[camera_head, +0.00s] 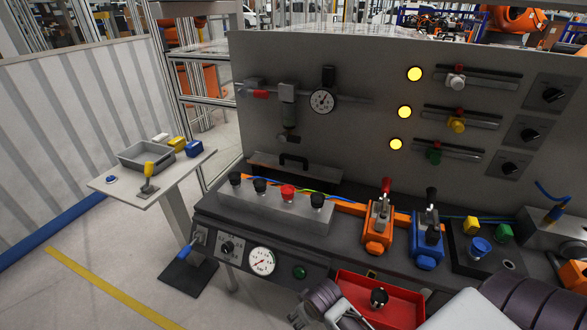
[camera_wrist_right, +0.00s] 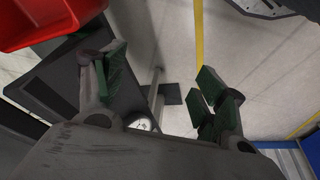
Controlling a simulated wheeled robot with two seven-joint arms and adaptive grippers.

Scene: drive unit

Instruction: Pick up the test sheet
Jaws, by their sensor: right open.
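I cannot make out a test sheet in either view. My right gripper (camera_wrist_right: 163,92) is open in the wrist view, with green-padded fingers wide apart and only floor and the bench edge visible between them. In the head view, part of my right gripper shows at the bottom, close to the left side of the red tray (camera_head: 391,308). The tray also shows at the top left of the wrist view (camera_wrist_right: 45,18). A dark knob-like part (camera_head: 379,297) shows at the tray. My left gripper is not in view.
The bench carries an orange clamp (camera_head: 378,228), a blue clamp (camera_head: 427,240) and a knob box (camera_head: 275,207). A gauge (camera_head: 261,261) is on its front. A side table (camera_head: 128,190) with a grey bin (camera_head: 146,156) stands left. Open floor lies at the lower left.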

